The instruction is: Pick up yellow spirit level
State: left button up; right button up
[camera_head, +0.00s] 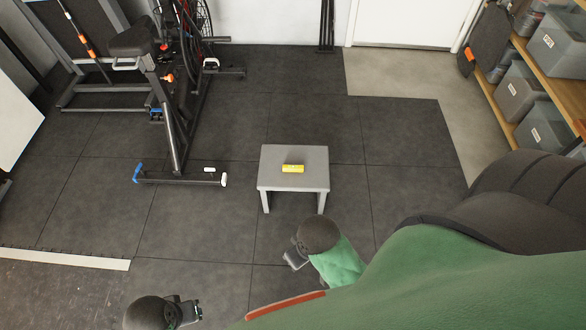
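The yellow spirit level (292,168) lies on top of a small grey stool (306,183), near the middle of its top. My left gripper (197,309) is at the bottom left of the view, over the floor and well apart from the stool. My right gripper (290,262) is just in front of the stool, nearer to me, and does not touch the level. Both grippers are small and partly hidden by my own arms, and I cannot tell whether their fingers are open or shut. Nothing is seen in either one.
An exercise bike (165,110) stands on the dark tiled floor at the upper left. Shelves with grey bins (520,90) line the right side, near a white door (405,22). The floor around the stool is clear.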

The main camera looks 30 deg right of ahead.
aim_at(286, 167)
jog(key=l, duration=0.6)
jog(key=k+l+u, duration=0.1)
jog(key=l, duration=0.5)
jog(key=k+l, duration=0.1)
jog(key=l, duration=0.45)
jog(key=k+l+u, duration=0.1)
jog(key=l, duration=0.5)
